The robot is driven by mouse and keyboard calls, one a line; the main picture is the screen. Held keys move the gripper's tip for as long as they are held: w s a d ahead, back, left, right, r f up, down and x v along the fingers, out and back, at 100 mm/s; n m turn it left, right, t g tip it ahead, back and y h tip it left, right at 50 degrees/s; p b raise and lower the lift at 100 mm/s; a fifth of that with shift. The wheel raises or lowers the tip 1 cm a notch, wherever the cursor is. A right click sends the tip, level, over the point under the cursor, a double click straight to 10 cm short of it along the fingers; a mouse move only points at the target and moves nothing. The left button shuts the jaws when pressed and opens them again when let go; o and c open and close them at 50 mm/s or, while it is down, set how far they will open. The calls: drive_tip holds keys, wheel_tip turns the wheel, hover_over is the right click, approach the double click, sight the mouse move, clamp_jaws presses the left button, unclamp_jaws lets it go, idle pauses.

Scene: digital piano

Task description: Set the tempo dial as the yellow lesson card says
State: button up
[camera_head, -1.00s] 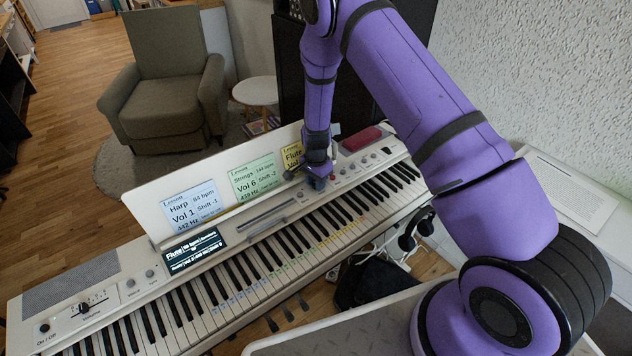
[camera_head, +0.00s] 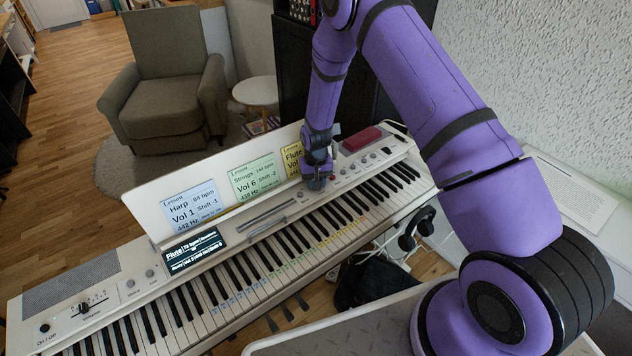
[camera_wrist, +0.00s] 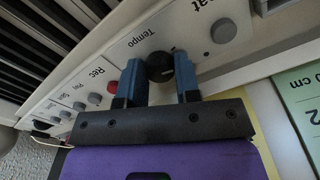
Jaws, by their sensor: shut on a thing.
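The yellow lesson card (camera_head: 291,161) leans on the music rest; its visible text reads "Lesson", "Flute" and part of "Vol", and my arm hides the rest. The piano's display (camera_head: 193,250) starts with "Flute"; its bpm figure is too small to read surely. The black tempo dial (camera_wrist: 160,67), under the printed word "Tempo", shows in the wrist view. My gripper (camera_wrist: 159,78) is shut on it, one blue finger on each side. In the head view my gripper (camera_head: 317,183) is down at the panel and hides the dial.
A red button (camera_wrist: 112,87) and several grey buttons sit beside the dial on the panel. A grey round button (camera_wrist: 224,31) lies on the other side. A green card (camera_head: 257,178) and a blue card (camera_head: 193,205) stand left of the yellow one.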

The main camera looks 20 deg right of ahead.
drive_tip(key=n, duration=0.4)
drive_tip(key=shift+n, duration=0.3)
idle(0.3)
drive_tip(key=o, duration=0.6)
drive_tip(key=shift+o, duration=0.2)
wheel_tip(320, 180, up, 11)
idle(0.6)
